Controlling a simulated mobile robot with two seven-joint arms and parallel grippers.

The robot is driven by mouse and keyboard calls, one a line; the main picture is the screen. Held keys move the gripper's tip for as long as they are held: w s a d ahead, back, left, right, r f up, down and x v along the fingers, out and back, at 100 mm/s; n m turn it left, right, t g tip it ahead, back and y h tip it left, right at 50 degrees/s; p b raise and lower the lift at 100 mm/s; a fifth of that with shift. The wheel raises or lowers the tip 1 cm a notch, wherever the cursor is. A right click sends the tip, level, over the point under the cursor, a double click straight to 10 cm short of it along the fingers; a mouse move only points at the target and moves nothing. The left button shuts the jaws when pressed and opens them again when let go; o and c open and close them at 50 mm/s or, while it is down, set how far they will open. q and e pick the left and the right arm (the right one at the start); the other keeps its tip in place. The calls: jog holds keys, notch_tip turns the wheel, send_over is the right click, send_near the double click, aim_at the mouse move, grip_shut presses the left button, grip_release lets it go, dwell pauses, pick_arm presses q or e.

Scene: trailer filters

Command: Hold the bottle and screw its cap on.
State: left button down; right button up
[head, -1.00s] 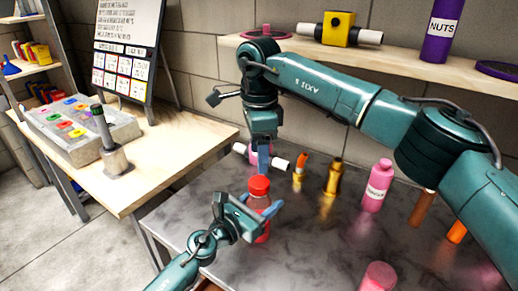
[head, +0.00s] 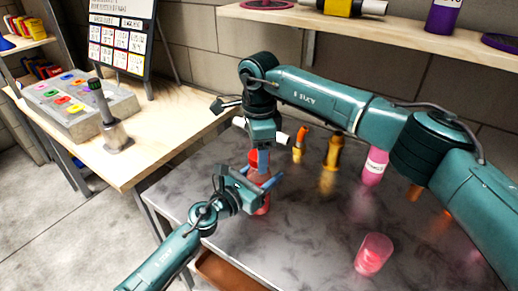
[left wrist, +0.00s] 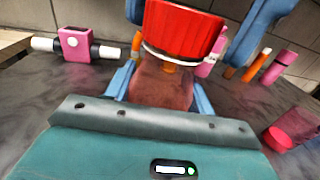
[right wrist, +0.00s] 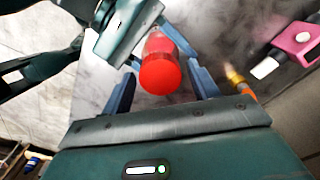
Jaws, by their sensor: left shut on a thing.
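The bottle (left wrist: 165,85) is reddish and see-through, standing upright on the grey table in the head view (head: 263,207). My left gripper (head: 262,186) is shut on its body from the side. A ribbed red cap (left wrist: 183,30) sits at the bottle's top, with a pale ring at its lower edge; I cannot tell how far it is threaded. My right gripper (right wrist: 162,88) points down over the cap, which also shows in the right wrist view (right wrist: 160,76). Its blue fingers are open on either side of the cap, with gaps visible.
On the grey table (head: 300,235) stand a gold bottle (head: 333,152), an orange-topped item (head: 299,143), a pink bottle (head: 374,167) and a pink cup (head: 373,254). A pink block with white ends (left wrist: 75,44) is behind. A wooden shelf (head: 400,35) runs along the wall.

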jog(key=c, duration=0.9)
jog(key=m, duration=0.3)
jog(key=shift+m, duration=0.3)
jog(key=shift+c, duration=0.3)
jog(key=m, duration=1.1)
jog(key=o, duration=1.2)
notch_tip(320, 180, up, 12)
pick_arm(q)
jog(key=shift+c, duration=2.3)
grip_release()
